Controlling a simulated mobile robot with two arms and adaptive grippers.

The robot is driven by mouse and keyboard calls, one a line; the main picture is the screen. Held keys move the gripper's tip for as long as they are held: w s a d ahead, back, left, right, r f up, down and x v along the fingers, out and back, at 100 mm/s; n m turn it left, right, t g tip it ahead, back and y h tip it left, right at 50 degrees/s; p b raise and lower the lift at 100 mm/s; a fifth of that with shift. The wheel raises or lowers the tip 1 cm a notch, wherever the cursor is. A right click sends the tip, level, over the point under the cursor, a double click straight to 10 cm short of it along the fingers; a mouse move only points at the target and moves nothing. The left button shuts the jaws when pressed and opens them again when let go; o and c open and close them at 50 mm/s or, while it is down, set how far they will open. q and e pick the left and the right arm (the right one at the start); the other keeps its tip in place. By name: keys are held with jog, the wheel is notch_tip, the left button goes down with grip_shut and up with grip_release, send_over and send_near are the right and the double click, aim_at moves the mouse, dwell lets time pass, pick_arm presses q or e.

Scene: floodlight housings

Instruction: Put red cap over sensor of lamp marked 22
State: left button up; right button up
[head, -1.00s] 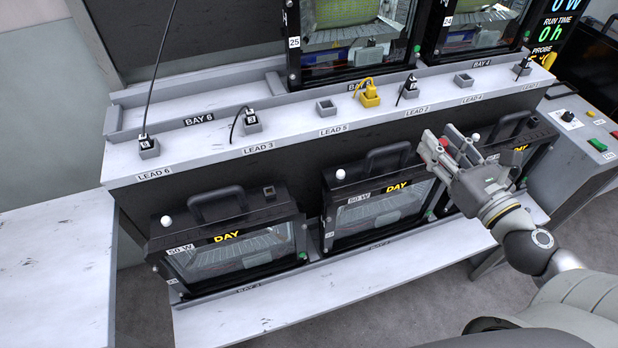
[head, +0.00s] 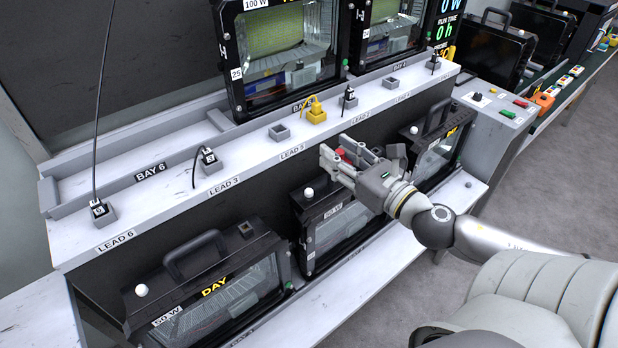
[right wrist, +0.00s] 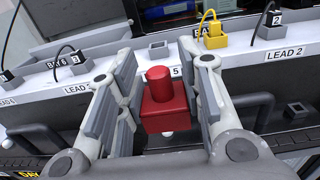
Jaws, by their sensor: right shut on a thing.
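My right gripper (head: 340,160) is shut on the red cap (head: 346,154), holding it in the air above the middle lower lamp (head: 340,232). In the right wrist view the red cap (right wrist: 162,98) has a square base and a round top and sits between the fingers. The middle lamp's white sensor dome (head: 308,193) is left of and below the gripper, bare. In the right wrist view a white dome (right wrist: 167,133) shows partly, just below the cap. The left lamp (head: 205,285) and right lamp (head: 435,145) have bare white domes too. No mark 22 is readable. My left gripper is out of view.
A ledge (head: 240,178) with lead sockets runs behind the lower lamps, with a yellow plug (head: 316,112) and black plugs in it. Two more lamps stand above it. A carry handle (head: 196,250) rises from the left lamp. A control box (head: 495,110) stands at the right.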

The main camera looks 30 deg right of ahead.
send_over(309, 190)
notch_tip(309, 190, down, 6)
jog(key=shift+s+d+f+b, duration=0.15)
jog(key=shift+f+b, duration=0.15)
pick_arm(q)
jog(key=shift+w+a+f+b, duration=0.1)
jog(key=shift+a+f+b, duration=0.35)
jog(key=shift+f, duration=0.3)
pick_arm(e)
jog(key=shift+w+f, duration=0.2)
jog(key=shift+f, duration=1.5)
jog(key=shift+f, duration=0.1)
jog(key=shift+f+b, duration=0.45)
jog(key=shift+f, duration=0.1)
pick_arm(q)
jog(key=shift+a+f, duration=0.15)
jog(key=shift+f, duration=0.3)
pick_arm(e)
jog(key=o, duration=1)
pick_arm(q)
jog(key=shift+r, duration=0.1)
pick_arm(e)
jog(key=shift+r, duration=0.15)
